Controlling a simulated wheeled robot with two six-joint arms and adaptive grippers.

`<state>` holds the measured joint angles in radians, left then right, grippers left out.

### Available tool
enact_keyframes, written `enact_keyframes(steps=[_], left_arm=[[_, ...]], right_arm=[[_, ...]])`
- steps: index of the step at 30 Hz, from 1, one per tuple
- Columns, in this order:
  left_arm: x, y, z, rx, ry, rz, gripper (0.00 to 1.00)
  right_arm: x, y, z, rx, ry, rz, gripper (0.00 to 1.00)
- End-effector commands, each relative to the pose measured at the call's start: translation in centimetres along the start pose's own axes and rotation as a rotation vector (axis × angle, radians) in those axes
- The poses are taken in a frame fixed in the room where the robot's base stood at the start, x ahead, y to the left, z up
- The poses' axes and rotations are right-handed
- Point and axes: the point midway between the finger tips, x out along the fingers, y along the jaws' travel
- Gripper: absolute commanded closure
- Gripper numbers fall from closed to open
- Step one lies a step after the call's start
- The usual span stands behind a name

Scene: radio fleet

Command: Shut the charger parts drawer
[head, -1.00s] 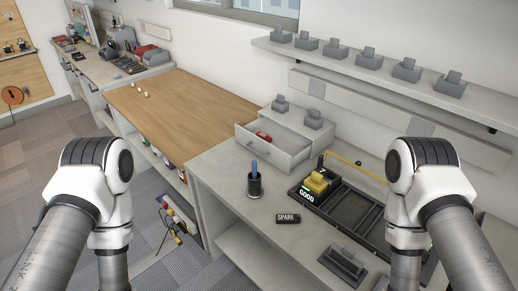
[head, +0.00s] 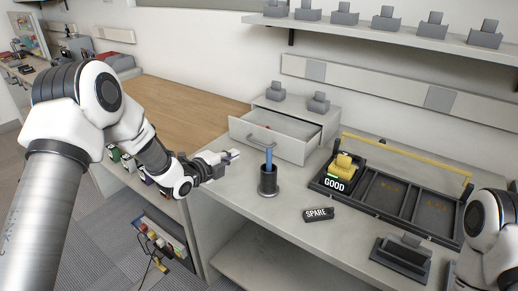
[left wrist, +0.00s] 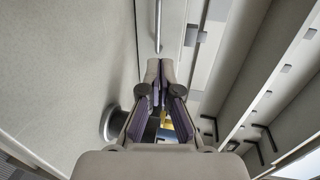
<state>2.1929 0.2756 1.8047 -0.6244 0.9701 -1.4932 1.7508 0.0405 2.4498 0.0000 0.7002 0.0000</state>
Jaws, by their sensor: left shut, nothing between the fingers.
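The charger parts drawer (head: 248,139) is pulled open from a small grey cabinet (head: 316,137) on the bench. A small red item (head: 267,127) shows inside it. Its front carries a curved handle. My left gripper (head: 234,155) is shut and empty, just in front of the drawer front at its left part. I cannot tell whether it touches. In the left wrist view its closed fingers (left wrist: 160,66) point up the picture. My right gripper is out of view.
A dark cup (head: 268,181) with a blue tool stands near the drawer. A SPARE label (head: 318,214) lies on the bench (head: 285,235). A black tray (head: 375,217) with a yellow radio (head: 345,164) is at right. Grey docks (head: 317,103) stand on the cabinet.

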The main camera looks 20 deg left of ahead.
Motion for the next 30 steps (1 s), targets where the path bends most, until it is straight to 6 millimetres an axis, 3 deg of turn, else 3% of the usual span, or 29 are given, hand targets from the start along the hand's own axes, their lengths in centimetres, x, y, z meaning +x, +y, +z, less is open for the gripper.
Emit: enact_keyframes(steps=[9, 15, 20, 30], left_arm=[[7.0, 0.1, -0.1, 0.001, 0.001, 0.002, 1.0], [10.3, 0.1, 0.0, -0.002, -0.001, 0.002, 1.0], [11.4, 0.2, 0.0, -0.003, -0.001, 0.003, 1.0], [11.4, 0.2, 0.0, -0.004, -0.001, 0.003, 1.0]], right_arm=[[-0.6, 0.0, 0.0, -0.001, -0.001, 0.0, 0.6], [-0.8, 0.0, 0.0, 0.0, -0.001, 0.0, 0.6], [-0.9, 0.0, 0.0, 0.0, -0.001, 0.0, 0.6], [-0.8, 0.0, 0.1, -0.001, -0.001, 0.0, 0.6]])
